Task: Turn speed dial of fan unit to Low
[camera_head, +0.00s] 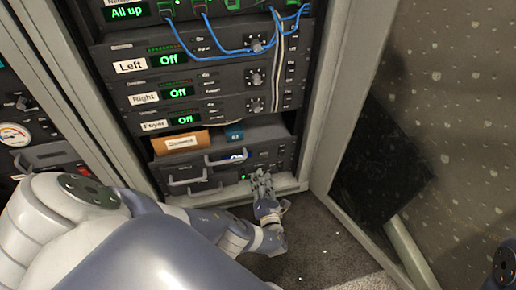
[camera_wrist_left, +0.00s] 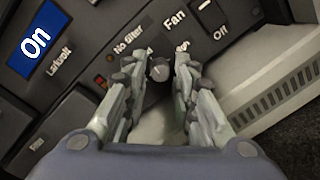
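The fan unit (camera_head: 262,157) is the lowest dark unit in the rack, with handles on its front. In the left wrist view its speed dial (camera_wrist_left: 159,69) is a small round grey knob with a light pointer mark, below the "Fan" lettering (camera_wrist_left: 174,20). My left gripper (camera_head: 262,180) is at the unit's lower front in the head view. In the left wrist view the left gripper (camera_wrist_left: 157,82) is open, one finger on each side of the dial. I cannot tell whether the fingers touch it. The dial's scale lettering is partly hidden by the fingers. My right gripper is not in view.
Units showing "Off" (camera_head: 174,58) sit above, with blue cables (camera_head: 215,54) hanging near. An open rack door (camera_head: 385,150) stands on the right.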

